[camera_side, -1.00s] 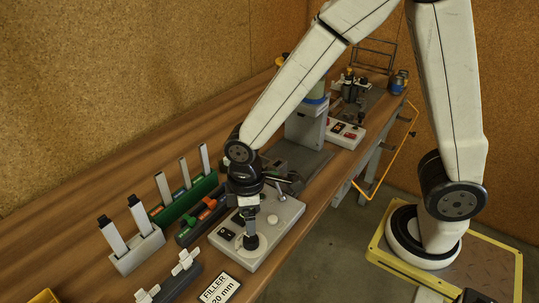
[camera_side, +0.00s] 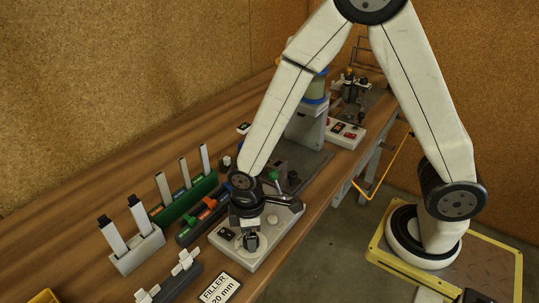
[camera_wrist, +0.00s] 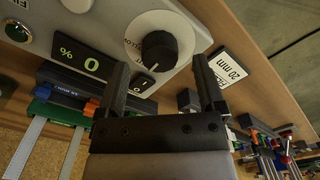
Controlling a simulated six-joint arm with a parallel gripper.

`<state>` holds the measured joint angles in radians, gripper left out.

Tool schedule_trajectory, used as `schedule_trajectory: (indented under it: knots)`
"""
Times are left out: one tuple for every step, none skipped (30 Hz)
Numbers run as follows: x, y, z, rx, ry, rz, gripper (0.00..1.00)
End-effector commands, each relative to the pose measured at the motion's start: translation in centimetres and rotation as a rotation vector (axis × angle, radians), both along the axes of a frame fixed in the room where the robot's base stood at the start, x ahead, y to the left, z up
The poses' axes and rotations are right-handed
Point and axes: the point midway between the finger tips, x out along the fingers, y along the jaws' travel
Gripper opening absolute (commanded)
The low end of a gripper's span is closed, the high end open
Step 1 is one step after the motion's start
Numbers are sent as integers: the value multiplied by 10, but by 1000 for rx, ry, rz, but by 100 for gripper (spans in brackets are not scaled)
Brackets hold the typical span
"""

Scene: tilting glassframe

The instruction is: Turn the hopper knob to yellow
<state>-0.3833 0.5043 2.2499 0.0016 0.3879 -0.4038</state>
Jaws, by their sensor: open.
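The black knob (camera_wrist: 160,48) sits on a pale round dial on the grey control panel (camera_side: 285,237). In the wrist view its white pointer mark is towards the bottom of the picture, at the gripper side. Small lettering is on the dial's left; I cannot read it surely. My gripper (camera_wrist: 160,72) is open and empty, with one finger to each side below the knob in the wrist view. In the side view my gripper (camera_side: 248,240) is low over the panel's front left part and hides the knob area. I cannot tell whether the fingers touch the knob.
A display (camera_wrist: 85,62) reading "% 0" is beside the dial. A green rack (camera_side: 184,200) and a grey holder (camera_side: 137,250) with upright pieces stand left. The bench edge is close on the right.

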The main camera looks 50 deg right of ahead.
Motion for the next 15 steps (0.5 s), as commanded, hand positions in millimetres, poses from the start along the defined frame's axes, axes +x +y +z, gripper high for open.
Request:
schedule_trajectory:
  knots:
    - [0, 0, -4, -1, 2, 0, 88]
    - [0, 0, -6, -1, 1, 0, 88]
    - [0, 0, -9, 0, 1, 0, 88]
    - [0, 0, -11, 0, 1, 0, 88]
    - [0, 0, -12, 0, 1, 0, 88]
    - [0, 0, -14, 0, 0, 0, 88]
    - [0, 0, -14, 0, 0, 0, 88]
    - [0, 0, -15, 1, -1, 0, 88]
    - [0, 0, -16, 1, -1, 0, 88]
    - [0, 0, -17, 1, -1, 0, 88]
    - [0, 0, -17, 1, -1, 0, 88]
    - [0, 0, -17, 1, -1, 0, 88]
    - [0, 0, -17, 1, -1, 0, 88]
    - [0, 0, -17, 1, -1, 0, 88]
    - [0, 0, -17, 1, -1, 0, 88]
